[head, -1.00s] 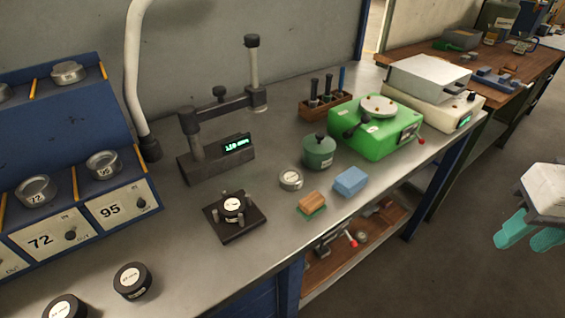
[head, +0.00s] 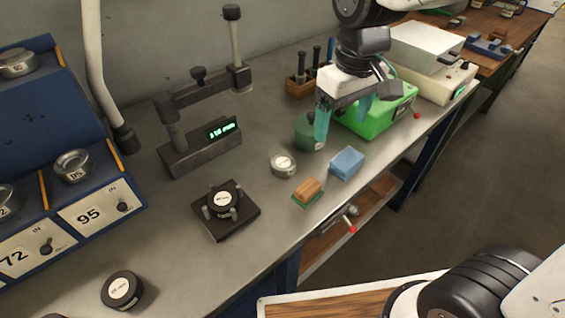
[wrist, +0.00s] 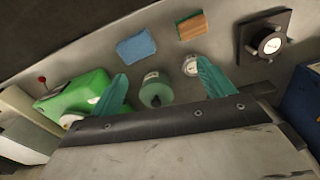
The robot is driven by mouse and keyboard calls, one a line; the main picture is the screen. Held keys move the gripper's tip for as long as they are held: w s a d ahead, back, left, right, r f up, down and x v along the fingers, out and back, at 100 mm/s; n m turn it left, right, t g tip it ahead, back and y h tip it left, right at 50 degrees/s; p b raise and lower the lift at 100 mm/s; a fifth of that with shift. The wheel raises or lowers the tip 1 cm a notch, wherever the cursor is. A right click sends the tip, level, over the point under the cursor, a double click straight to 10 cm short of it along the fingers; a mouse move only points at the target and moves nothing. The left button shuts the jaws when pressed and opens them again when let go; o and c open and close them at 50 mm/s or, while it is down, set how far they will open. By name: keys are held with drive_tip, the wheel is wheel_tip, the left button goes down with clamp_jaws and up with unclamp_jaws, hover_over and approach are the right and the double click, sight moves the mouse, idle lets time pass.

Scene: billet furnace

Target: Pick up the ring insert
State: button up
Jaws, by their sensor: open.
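No label reads "ring insert"; I cannot tell for sure which round piece it is. A small silver round piece with a white face (head: 283,163) lies flat on the bench; it also shows in the wrist view (wrist: 191,66), close beside one finger. A black round piece with a white label (head: 222,198) sits among pins on a dark square fixture (head: 240,219). Another black labelled round piece (head: 122,290) lies at front left. My gripper (head: 345,117) has teal fingers apart and empty, above the bench near the green lidded jar (head: 305,135); the wrist view shows it too (wrist: 163,80).
A wood-and-green block (head: 308,191) and a blue block (head: 346,163) lie near the bench's front edge. A green machine (head: 383,118) stands beyond my gripper. A dark gauge stand (head: 200,150) rises at the back. A blue rack (head: 80,150) with metal dishes is at left.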

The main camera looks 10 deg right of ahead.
sight(283, 160)
drive_tip(key=w+a+f+n, duration=0.1)
drive_tip(key=a+f, duration=0.1)
drive_tip(key=a, duration=0.1)
drive_tip(key=w+a+f+n, duration=0.1)
drive_tip(key=w+a+f, duration=0.1)
drive_tip(key=a, duration=0.1)
drive_tip(key=w+a+f+n, duration=0.1)
drive_tip(key=w+a+f, duration=0.1)
drive_tip(key=a+f, duration=0.1)
drive_tip(key=shift+w+a+f+g, duration=0.15)
drive_tip(key=shift+a+g, duration=0.15)
drive_tip(key=shift+a, duration=0.3)
wheel_tip(283, 160, down, 8)
drive_tip(key=shift+r, duration=0.15)
drive_tip(key=c, duration=1.5)
drive_tip(key=shift+o, duration=0.2)
drive_tip(key=shift+r, duration=0.1)
